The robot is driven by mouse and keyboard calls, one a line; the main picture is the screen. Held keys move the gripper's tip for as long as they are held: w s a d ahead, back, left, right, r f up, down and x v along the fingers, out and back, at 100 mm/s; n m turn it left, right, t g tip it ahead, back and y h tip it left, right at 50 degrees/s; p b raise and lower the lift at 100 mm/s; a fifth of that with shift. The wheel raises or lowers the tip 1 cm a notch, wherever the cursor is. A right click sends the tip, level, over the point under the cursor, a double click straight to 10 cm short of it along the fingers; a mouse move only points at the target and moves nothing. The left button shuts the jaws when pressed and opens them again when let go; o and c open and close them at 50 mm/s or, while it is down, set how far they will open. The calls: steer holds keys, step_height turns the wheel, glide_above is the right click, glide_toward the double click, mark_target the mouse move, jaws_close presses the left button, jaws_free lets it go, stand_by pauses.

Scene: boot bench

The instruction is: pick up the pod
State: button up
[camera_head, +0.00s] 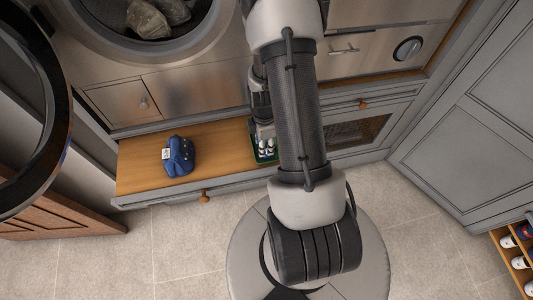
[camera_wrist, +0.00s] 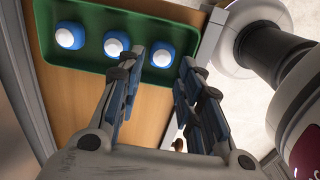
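The pods are small, round, blue and white, and stand in a row in a green tray (camera_wrist: 90,15). In the wrist view one pod (camera_wrist: 69,36) is at the left, another pod (camera_wrist: 116,44) is beside it, and a third pod (camera_wrist: 162,55) shows between my fingertips. My gripper (camera_wrist: 161,62) is open, its two fingers apart and pointing toward the tray, with nothing held between them. I cannot tell how far the fingertips are from the third pod. In the head view the tray (camera_head: 266,158) is partly hidden behind my arm.
The tray lies on a wooden bench top (camera_head: 220,145). A dark blue cloth-like item with a white tag (camera_head: 179,156) sits on the bench to the left. A round-doored machine (camera_head: 155,50) stands behind. Grey cabinets (camera_head: 470,110) are at the right. The bench between blue item and tray is clear.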

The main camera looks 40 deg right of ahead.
step_height(320, 180, down, 5)
steer(key=shift+d+r+b, duration=0.1)
steer(key=shift+r+b, duration=0.1)
steer(key=shift+b, duration=0.65)
steer(key=shift+s+r, duration=0.1)
steer(key=c, duration=0.5)
steer(key=shift+r, duration=0.1)
step_height(320, 180, up, 20)
steer(key=p, duration=0.6)
steer(key=shift+p, duration=0.3)
